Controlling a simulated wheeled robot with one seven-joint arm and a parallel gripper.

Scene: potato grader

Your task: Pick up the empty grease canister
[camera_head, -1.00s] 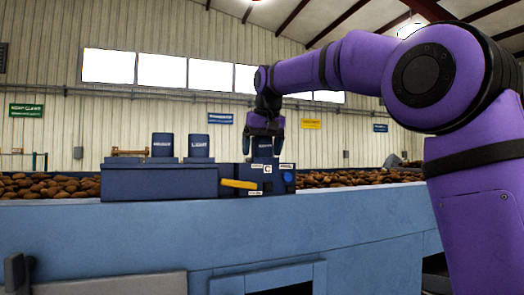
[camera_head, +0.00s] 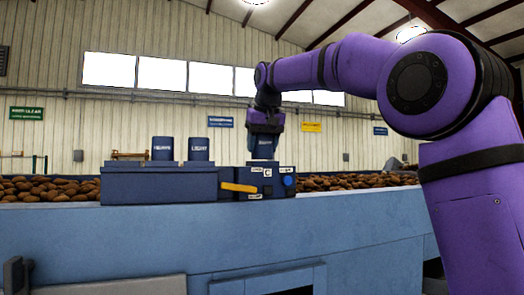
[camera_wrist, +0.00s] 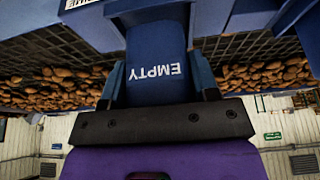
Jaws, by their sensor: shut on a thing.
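The empty grease canister is a dark blue cylinder labelled EMPTY. In the wrist view the canister (camera_wrist: 155,45) fills the space between my two blue fingers, its lettering upside down. My gripper (camera_wrist: 160,78) is shut on it, one finger against each side. In the head view my gripper (camera_head: 264,132) points down over the blue box with the white C label (camera_head: 268,185). The canister (camera_head: 263,152) shows only in part below the fingers, just above the top of that box. I cannot tell whether its base is clear of the box.
Two other blue canisters, a left one (camera_head: 162,150) and one labelled LIGHT (camera_head: 199,150), stand on a blue rack (camera_head: 160,184) to the left. A yellow handle (camera_head: 238,187) sticks out from the box front. Potatoes (camera_head: 350,181) lie behind the blue machine rail (camera_head: 120,225).

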